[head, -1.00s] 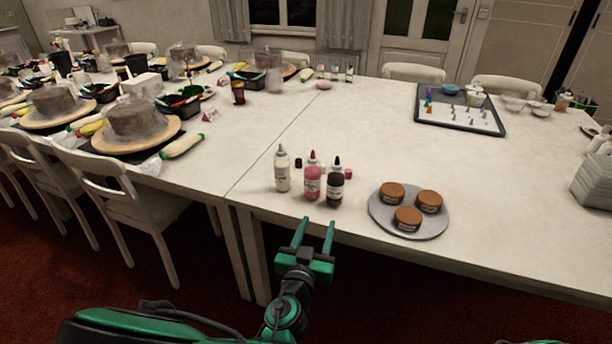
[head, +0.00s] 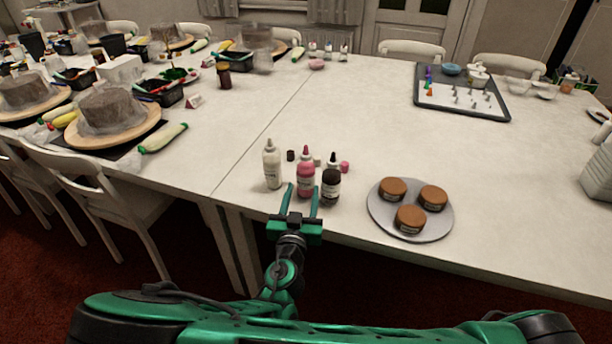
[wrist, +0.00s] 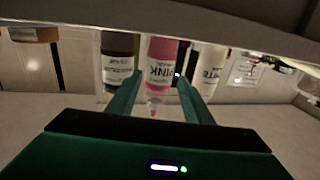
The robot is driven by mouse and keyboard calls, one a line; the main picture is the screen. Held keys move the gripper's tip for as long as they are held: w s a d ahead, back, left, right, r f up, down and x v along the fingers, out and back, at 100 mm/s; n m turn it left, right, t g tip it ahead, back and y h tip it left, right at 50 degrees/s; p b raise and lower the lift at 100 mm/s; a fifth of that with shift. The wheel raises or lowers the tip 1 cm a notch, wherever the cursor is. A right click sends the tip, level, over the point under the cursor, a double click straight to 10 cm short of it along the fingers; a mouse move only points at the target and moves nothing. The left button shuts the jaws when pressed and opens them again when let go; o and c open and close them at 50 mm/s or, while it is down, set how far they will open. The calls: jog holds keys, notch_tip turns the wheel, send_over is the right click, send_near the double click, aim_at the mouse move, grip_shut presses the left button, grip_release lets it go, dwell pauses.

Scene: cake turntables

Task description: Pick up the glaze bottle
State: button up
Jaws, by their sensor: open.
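Three squeeze bottles stand upright near the table's front edge: a white one (head: 272,165), a pink one (head: 306,174) in the middle and a dark one (head: 331,182) on the right. I cannot read which is labelled glaze. My gripper (head: 303,188) is open and empty, its fingers pointing at the pink bottle. The wrist view is upside down. There the pink bottle (wrist: 162,50) shows between the fingertips (wrist: 159,76), the dark bottle (wrist: 119,56) on the left and the white bottle (wrist: 208,62) on the right. I cannot tell whether the fingers reach around the pink bottle.
A round grey plate (head: 377,219) with three brown-topped jars stands right of the bottles. Small caps (head: 344,167) lie behind them. A dark-rimmed tray (head: 421,103) is farther back. Cake turntables (head: 78,139) fill the left table.

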aim_at(304, 169)
jog(key=shift+w+d+r, duration=0.1)
jog(key=shift+w+d, duration=0.05)
jog(key=shift+w, duration=0.75)
jog(key=shift+w+d+r, duration=0.1)
jog(key=shift+w, duration=0.75)
jog(key=shift+w+d+r, duration=0.1)
jog(key=shift+w+d, duration=0.05)
jog(key=shift+w, duration=0.75)
jog(key=c, duration=0.4)
jog(key=shift+r, duration=0.1)
jog(key=shift+r, duration=0.7)
notch_tip(304, 169, up, 3)
jog(key=shift+s+a+f, duration=0.1)
jog(key=shift+s, duration=0.05)
jog(key=shift+o, duration=0.3)
jog(key=s+a+r, duration=0.6)
jog(key=s, duration=0.3)
jog(key=shift+a+r, duration=0.35)
jog(key=shift+s, duration=0.1)
